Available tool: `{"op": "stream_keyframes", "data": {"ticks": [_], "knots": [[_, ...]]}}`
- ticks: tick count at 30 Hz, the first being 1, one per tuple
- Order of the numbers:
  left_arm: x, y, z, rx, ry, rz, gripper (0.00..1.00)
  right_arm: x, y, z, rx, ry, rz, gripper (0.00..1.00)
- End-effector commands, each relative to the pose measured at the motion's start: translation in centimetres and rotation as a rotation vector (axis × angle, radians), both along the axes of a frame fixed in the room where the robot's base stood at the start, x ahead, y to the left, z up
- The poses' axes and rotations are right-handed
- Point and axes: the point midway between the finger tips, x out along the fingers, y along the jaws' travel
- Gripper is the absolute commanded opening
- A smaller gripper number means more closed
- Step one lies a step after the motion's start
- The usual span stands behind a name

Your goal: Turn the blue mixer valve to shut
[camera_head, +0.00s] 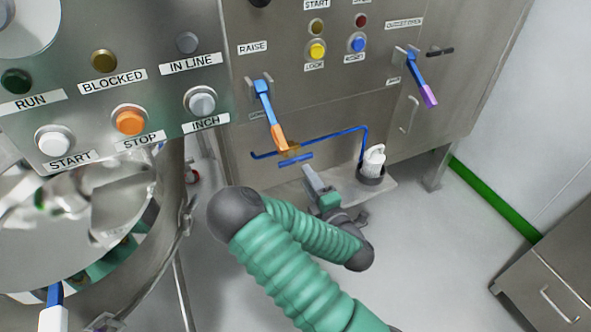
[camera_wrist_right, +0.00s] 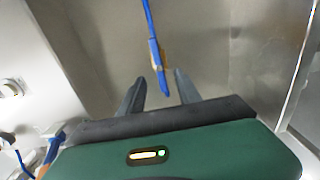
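A short blue bar (camera_head: 295,160) hangs below a tan fitting (camera_head: 290,149) on a thin blue pipe (camera_head: 335,135), low on the steel cabinet. It looks like a blue valve handle, but no readable label names it as the mixer valve. In the right wrist view the blue bar (camera_wrist_right: 160,80) shows ahead, between my fingertips in the picture. My right gripper (camera_head: 312,178) is open and empty, just below and in front of the bar; contact is not visible. Other blue levers have an orange end (camera_head: 278,137) and a purple end (camera_head: 429,95). My left gripper is not visible.
A white bottle (camera_head: 374,160) in a dark holder stands right of my right gripper. A button panel (camera_head: 110,70) and a round steel vessel (camera_head: 150,270) fill the left. A blue lever with a white end (camera_head: 54,318) is at bottom left. Floor (camera_head: 440,240) is clear at right.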

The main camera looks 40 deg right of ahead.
Motion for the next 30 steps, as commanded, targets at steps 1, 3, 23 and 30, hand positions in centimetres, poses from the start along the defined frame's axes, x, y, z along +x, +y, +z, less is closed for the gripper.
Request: {"op": "stream_keyframes", "data": {"ticks": [1, 3, 23, 30], "knots": [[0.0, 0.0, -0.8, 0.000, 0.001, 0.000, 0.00, 1.0, -0.3, -0.2, -0.001, -0.006, 0.004, 0.40], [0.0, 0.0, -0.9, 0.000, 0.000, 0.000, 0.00, 2.9, -0.8, -0.1, -0.002, -0.004, 0.007, 0.40], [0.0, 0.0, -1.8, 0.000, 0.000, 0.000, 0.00, 8.1, -2.6, 0.0, 0.000, 0.001, 0.000, 0.32], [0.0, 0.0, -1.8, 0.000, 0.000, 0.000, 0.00, 8.1, -2.6, 0.0, 0.002, 0.002, 0.000, 0.01]]}}
